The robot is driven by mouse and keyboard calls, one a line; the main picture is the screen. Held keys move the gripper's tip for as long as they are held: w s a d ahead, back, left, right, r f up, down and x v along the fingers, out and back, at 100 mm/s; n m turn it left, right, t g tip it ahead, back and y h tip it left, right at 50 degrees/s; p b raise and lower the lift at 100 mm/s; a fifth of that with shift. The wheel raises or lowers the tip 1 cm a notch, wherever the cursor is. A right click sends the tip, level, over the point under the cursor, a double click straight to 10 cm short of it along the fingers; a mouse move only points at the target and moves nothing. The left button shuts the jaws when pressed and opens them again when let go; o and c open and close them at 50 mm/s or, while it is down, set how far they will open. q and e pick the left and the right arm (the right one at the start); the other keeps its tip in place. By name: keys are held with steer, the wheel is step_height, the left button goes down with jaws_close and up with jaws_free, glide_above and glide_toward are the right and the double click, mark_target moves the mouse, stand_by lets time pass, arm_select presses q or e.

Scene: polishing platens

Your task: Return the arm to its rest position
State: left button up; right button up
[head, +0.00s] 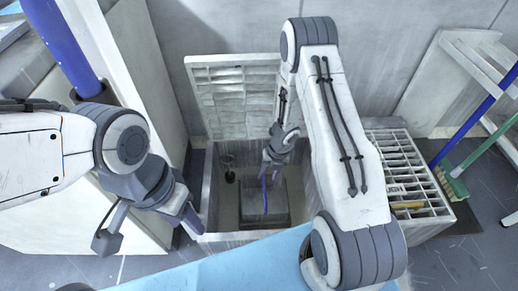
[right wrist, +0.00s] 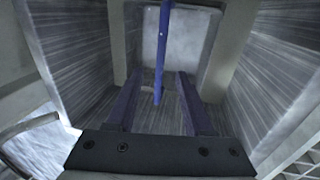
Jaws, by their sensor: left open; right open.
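My right arm reaches down into an open-topped grey bin (head: 208,190). My right gripper (head: 270,160) is inside the bin's opening, small and partly hidden by its own wrist. In the right wrist view its two dark blue fingers (right wrist: 159,75) stand apart. A thin blue rod (right wrist: 162,30) shows between them in the picture, with no finger touching it visibly; it also shows in the head view (head: 264,195). My left gripper (head: 148,232) is open and empty, with its fingers spread at the left front of the bin.
A raised lid-like panel (head: 235,100) stands behind the bin. A slatted rack (head: 405,165) stands to its right, with a green-handled brush (head: 455,185) beyond. A light blue surface (head: 225,270) lies in front. White panels stand at left.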

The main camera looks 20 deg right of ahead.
steer(key=w+a+r+m+t+h, duration=0.25)
steer(key=r+m, duration=0.35)
steer(key=r, duration=0.4)
steer(key=w+a+r+m+t+h, duration=0.1)
steer(key=a+r+m, duration=0.4)
steer(key=r, duration=0.6)
steer(key=s+a+r+m+g+y+p, duration=0.1)
steer(key=s+a+r+m, duration=0.3)
steer(key=s, duration=0.5)
steer(key=s+a+r+m+g+y+p, duration=0.1)
steer(key=s+a+r+m+g, duration=0.1)
steer(key=s+r+m, duration=0.55)
steer(key=s+a+r+m+g+y, duration=0.1)
steer(key=s+a+r+m, duration=0.15)
steer(key=s, duration=0.85)
step_height(320, 180, up, 36)
steer(key=p, duration=3.7)
steer(key=shift+w+r+m+h+p, duration=0.2)
steer(key=shift+w+m+h+p, duration=0.1)
steer(key=shift+w+h, duration=0.1)
